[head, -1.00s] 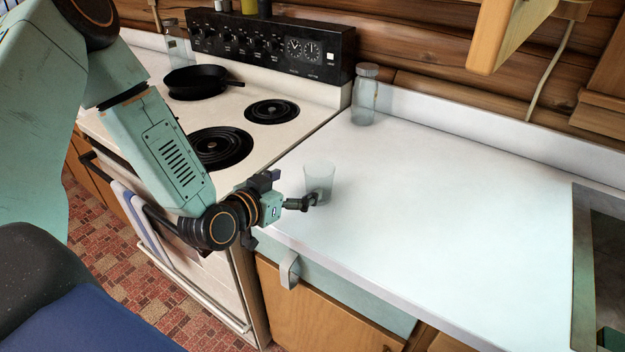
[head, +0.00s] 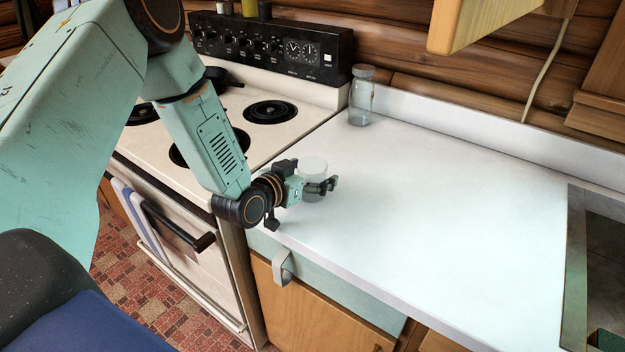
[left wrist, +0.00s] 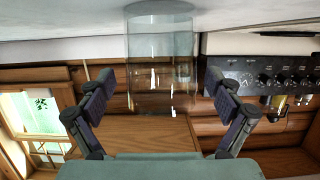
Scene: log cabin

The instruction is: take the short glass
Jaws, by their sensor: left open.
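The short glass (head: 312,167) stands on the white counter near the stove, partly hidden behind my left gripper (head: 329,185) in the head view. In the left wrist view the clear glass (left wrist: 160,60) appears upside down between the two open fingers of my left gripper (left wrist: 160,105). There is a gap on each side of the glass, and the fingers do not look closed on it. My right gripper is not in view.
A taller glass jar (head: 361,96) with a lid stands at the back of the counter beside the stove (head: 290,145). A sink (head: 600,260) is at the right. The middle of the white counter (head: 440,200) is clear.

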